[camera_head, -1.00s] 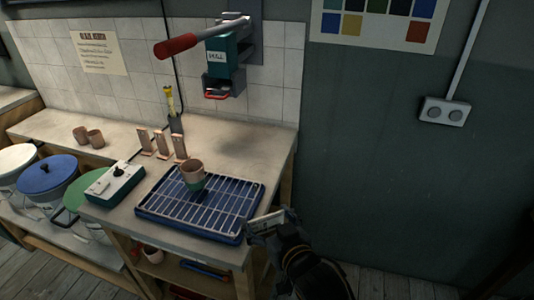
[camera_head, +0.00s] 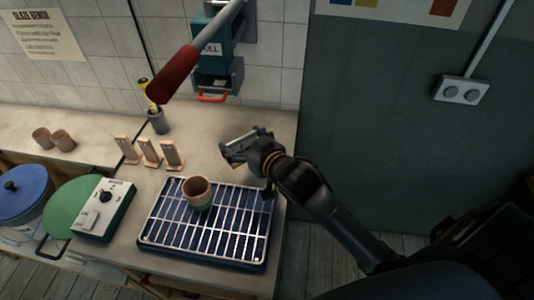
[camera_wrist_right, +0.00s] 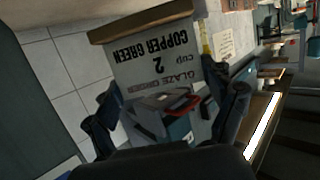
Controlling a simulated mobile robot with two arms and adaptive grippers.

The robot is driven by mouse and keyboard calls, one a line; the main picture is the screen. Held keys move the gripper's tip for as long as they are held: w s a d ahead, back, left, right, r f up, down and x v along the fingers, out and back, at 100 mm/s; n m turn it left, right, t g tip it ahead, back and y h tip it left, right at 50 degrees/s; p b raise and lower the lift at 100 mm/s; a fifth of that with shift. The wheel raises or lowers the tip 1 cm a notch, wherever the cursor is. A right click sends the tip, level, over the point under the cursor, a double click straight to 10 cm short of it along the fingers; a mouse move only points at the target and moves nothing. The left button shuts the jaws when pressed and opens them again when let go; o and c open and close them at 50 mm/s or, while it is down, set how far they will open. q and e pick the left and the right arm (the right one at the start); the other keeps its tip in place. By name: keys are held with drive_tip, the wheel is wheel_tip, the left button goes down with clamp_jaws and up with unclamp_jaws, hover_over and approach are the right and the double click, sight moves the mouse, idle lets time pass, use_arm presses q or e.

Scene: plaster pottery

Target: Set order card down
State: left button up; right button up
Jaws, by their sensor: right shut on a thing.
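The order card (camera_wrist_right: 155,65) is a pale sheet with a wooden edge, reading "COPPER GREEN", "2" and "cup" upside down in the right wrist view. My right gripper (camera_head: 245,147) is shut on it, and the fingers (camera_wrist_right: 165,115) show on both sides of the card in the wrist view. In the head view the card (camera_head: 236,152) is tilted, above the back right of the bench top, behind the rack. I cannot tell how high it is above the bench. My left gripper is out of view.
A blue tray with a white wire rack (camera_head: 165,238) stands at the front, holding a cup with a green lower part (camera_head: 197,191). Several upright tiles (camera_head: 150,152), a control box (camera_head: 103,209) and a wall-mounted lever device (camera_head: 215,65) are near. Bare bench (camera_head: 205,140) lies behind the rack.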

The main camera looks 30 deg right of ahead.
drive_tip(key=d+f, duration=0.2)
drive_tip(key=f, duration=0.1)
drive_tip(key=d+f+p, duration=0.1)
drive_tip(key=d+f, duration=0.2)
drive_tip(key=d+f+p, duration=0.1)
drive_tip(key=d+f, duration=0.1)
drive_tip(key=f, duration=0.1)
drive_tip(key=shift+d+f, duration=0.15)
drive_tip(key=shift+f, duration=0.35)
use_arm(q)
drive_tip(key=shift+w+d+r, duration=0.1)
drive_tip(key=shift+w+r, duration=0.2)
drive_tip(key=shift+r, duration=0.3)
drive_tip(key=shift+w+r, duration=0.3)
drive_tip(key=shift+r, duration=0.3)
use_arm(e)
drive_tip(key=shift+f, duration=0.15)
drive_tip(key=o, duration=1)
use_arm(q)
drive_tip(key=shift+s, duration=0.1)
